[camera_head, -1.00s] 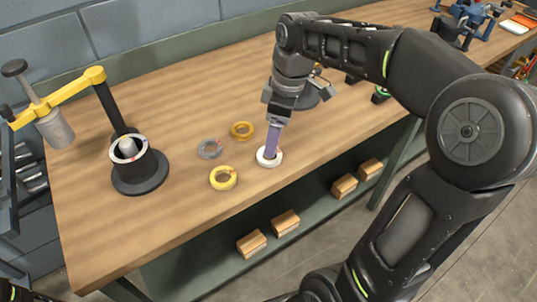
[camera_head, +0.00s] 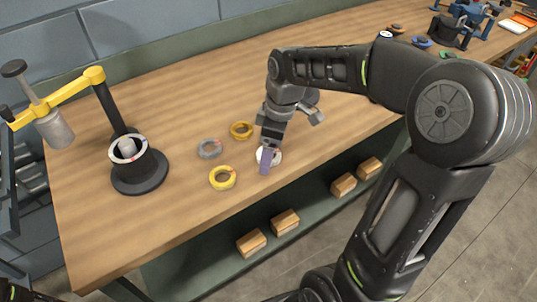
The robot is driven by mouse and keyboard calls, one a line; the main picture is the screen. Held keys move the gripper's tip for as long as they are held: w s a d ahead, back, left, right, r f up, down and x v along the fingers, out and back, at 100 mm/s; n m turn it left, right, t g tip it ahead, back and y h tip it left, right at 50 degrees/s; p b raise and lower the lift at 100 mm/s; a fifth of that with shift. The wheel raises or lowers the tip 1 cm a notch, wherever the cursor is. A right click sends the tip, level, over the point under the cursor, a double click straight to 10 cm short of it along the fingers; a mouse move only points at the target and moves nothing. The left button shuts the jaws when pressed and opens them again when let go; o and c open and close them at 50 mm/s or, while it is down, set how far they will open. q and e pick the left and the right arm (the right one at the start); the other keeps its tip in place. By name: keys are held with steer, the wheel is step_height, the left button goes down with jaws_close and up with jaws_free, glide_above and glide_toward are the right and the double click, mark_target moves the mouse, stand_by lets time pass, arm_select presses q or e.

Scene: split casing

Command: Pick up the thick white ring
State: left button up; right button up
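The thick white ring (camera_head: 277,157) lies on the wooden bench near its front edge. My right gripper (camera_head: 266,168) comes down over it from above. Its purple finger crosses in front of the ring and hides part of it. Only one finger shows clearly, so I cannot tell whether the gripper is open or shut on the ring. The ring appears to be at bench level. My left gripper is not in view.
A black fixture (camera_head: 140,172) with a yellow-armed press (camera_head: 60,103) stands at the left. Wooden blocks (camera_head: 285,222) sit on the lower shelf.

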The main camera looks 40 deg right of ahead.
stand_by(0.5)
steer(key=c, duration=1.4)
step_height(320, 180, up, 10)
steer(key=shift+r, duration=0.1)
stand_by(0.5)
step_height(320, 180, up, 3)
steer(key=p, duration=0.3)
